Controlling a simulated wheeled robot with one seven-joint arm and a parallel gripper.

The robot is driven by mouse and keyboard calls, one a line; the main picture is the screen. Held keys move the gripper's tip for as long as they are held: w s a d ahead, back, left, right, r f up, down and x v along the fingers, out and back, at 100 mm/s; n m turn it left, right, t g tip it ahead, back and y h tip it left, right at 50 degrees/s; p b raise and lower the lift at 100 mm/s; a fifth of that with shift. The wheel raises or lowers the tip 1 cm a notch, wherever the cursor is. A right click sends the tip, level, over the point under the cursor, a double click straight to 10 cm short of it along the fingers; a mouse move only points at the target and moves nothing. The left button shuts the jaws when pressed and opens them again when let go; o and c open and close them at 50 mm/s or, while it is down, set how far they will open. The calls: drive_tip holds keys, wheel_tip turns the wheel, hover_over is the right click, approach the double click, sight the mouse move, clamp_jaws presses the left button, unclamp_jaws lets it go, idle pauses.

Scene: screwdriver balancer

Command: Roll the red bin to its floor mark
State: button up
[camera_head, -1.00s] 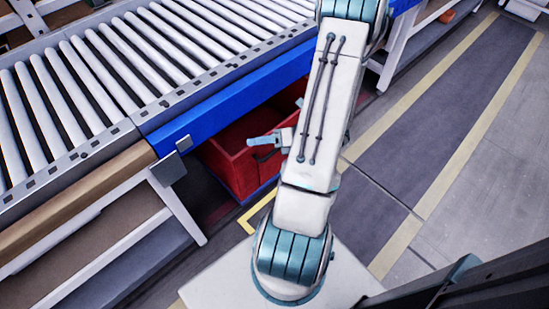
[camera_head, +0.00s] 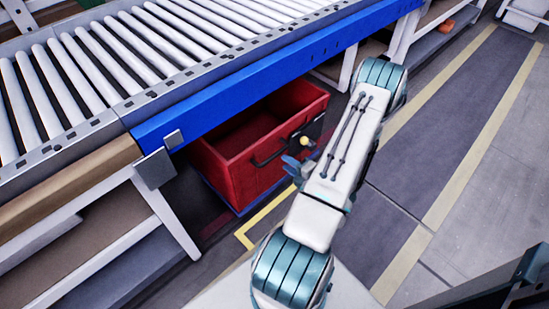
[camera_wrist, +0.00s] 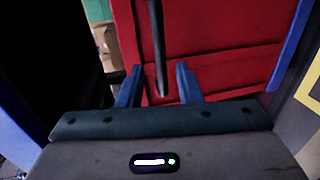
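The red bin (camera_head: 236,172) stands under the blue-edged conveyor, its top open, with a dark bar handle on its front. A yellow corner line (camera_head: 262,218) marks the floor just in front of it; my arm hides part of that line. My gripper (camera_wrist: 158,84) is at the bin's front. In the wrist view its two blue fingers are apart, with the dark handle bar (camera_wrist: 158,45) lying between them and the red bin face (camera_wrist: 220,55) behind. Gaps show beside the bar, so it is not clamped. The head view mostly hides the fingers.
The roller conveyor (camera_head: 120,65) with its blue rail (camera_head: 250,82) overhangs the bin. A white support leg (camera_head: 165,220) stands to the bin's left. Open grey floor with yellow lane lines (camera_head: 455,185) lies to the right.

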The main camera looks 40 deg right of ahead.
sight(275, 154)
drive_tip(key=b+x, duration=0.1)
drive_tip(key=x, duration=0.6)
drive_tip(key=shift+w, duration=0.15)
drive_tip(key=shift+a, duration=0.1)
clamp_jaws()
